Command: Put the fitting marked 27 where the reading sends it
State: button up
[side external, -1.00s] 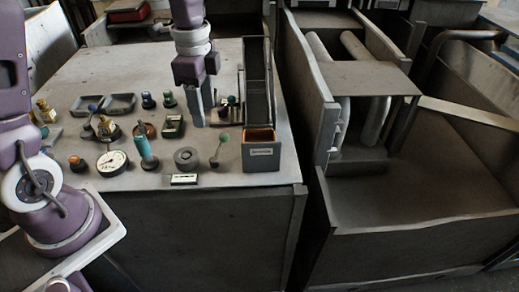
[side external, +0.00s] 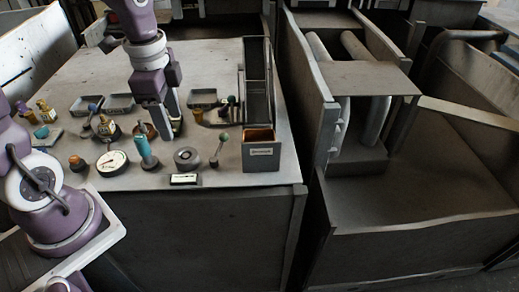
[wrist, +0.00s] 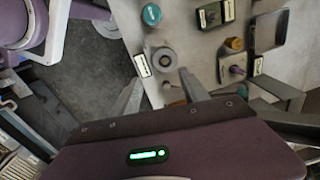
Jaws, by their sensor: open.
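My gripper (side external: 168,132) is open and empty, pointing down over the middle of the bench among the small parts. In the wrist view its two fingers (wrist: 162,95) are spread apart near a grey round part with a central hole (wrist: 162,58). That round part (side external: 187,158) lies near the bench's front edge, with a white label plate (side external: 184,179) before it. A dial gauge (side external: 112,162) with a white face lies to the left; its reading is too small to tell. A labelled open box (side external: 262,155) stands at the right. I cannot read which fitting bears 27.
A teal upright cylinder (side external: 145,152), an orange-topped knob (side external: 77,162) and a green-topped lever (side external: 219,147) stand nearby. Shallow trays (side external: 118,103) lie behind. A tall dark rack (side external: 257,80) borders the right side. The bench's front strip is mostly clear.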

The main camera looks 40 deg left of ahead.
jog(key=s+d+r+n+t, duration=0.5)
jog(key=s+r+n, duration=0.4)
jog(key=s+n, duration=0.1)
jog(key=shift+s+d+r, duration=0.15)
jog(key=shift+s+d, duration=0.25)
jog(key=shift+s, duration=0.25)
dwell(1.1)
